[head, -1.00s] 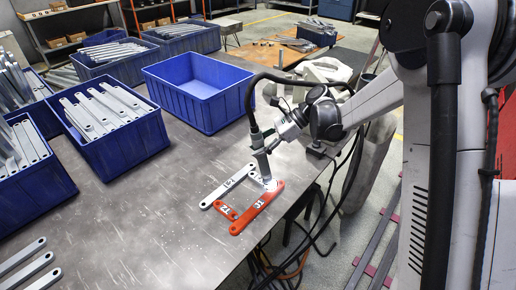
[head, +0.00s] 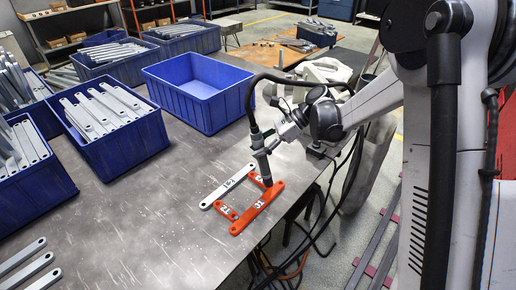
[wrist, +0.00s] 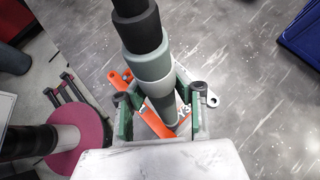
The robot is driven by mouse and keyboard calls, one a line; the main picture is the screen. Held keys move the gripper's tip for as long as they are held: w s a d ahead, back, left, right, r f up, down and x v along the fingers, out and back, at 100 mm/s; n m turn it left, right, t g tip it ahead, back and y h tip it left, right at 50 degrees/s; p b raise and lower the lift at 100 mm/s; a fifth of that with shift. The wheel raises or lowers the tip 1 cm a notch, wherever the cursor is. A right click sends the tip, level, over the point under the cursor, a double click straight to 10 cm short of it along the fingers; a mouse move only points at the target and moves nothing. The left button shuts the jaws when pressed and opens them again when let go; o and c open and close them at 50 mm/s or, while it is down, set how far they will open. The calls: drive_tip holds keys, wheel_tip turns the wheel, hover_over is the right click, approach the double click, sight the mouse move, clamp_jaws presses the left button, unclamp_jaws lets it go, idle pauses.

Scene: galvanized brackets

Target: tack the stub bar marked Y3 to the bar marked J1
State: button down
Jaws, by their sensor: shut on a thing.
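The orange bar marked J1 (head: 256,208) lies flat near the table's right edge; it also shows in the wrist view (wrist: 158,125). An orange stub (head: 256,179) lies at its far end, partly hidden by the torch; its mark is unclear in the head view. The wrist view shows a Y3 mark (wrist: 184,112) beside the torch. My gripper (head: 264,138) is shut on a grey-green welding torch (wrist: 150,65). The torch points down, its tip over the stub near J1's far end. I cannot tell whether the tip touches.
A second orange stub (head: 227,211) lies by J1's near end. A pale grey bar (head: 229,185) lies parallel to J1. An empty blue bin (head: 198,90) stands behind; bins of grey bars stand left. The torch's black hose (head: 250,90) arches above. The table's middle is clear.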

sight(258, 136)
drive_tip(key=shift+r+p, duration=1.25)
drive_tip(key=shift+r, duration=1.3)
